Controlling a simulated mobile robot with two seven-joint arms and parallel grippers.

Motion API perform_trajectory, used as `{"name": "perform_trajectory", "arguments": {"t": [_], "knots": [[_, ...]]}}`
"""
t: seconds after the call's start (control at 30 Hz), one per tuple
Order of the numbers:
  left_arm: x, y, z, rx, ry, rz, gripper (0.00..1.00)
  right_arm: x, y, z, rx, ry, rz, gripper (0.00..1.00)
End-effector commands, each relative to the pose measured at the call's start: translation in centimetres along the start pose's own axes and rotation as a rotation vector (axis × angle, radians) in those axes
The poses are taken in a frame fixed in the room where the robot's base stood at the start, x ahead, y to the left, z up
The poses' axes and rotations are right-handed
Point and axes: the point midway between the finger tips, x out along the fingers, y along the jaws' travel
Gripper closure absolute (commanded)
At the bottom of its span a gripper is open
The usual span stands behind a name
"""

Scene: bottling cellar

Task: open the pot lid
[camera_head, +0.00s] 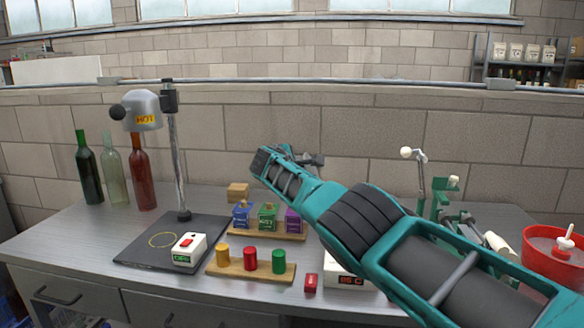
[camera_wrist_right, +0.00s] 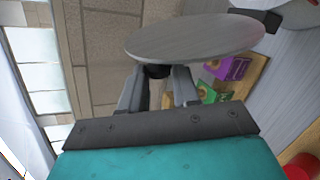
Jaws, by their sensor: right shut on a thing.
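The pot lid, a flat grey disc (camera_wrist_right: 195,38), is in the right wrist view, held by its dark knob (camera_wrist_right: 157,71). My right gripper (camera_wrist_right: 158,76) is shut on that knob, one finger on each side. The lid is clear of the bench, with the wall and the small boxes behind it. In the head view my right gripper (camera_head: 312,160) is raised above the back of the bench, and its arm hides most of the lid. A rounded grey thing with a dark part (camera_wrist_right: 262,14) shows behind the lid; I cannot tell if it is the pot. My left gripper is out of view.
A white box with a red display (camera_head: 350,282) stands partly behind my arm. Blue, green and purple boxes (camera_head: 268,217) and coloured pegs on a board (camera_head: 250,269) are left of it.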

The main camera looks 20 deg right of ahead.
Motion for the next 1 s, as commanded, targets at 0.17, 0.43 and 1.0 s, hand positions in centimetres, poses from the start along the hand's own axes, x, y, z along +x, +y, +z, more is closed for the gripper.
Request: {"name": "perform_trajectory", "arguments": {"t": [0.17,0.43,1.0], "knots": [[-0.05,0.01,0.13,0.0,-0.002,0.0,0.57,0.04,0.01,0.09,-0.013,-0.005,0.004,1.0],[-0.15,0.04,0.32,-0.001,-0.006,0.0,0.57,0.03,-0.02,0.06,-0.015,-0.005,0.004,1.0],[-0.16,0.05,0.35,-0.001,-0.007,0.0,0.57,0.02,-0.07,0.03,-0.012,-0.004,0.001,0.45]]}}
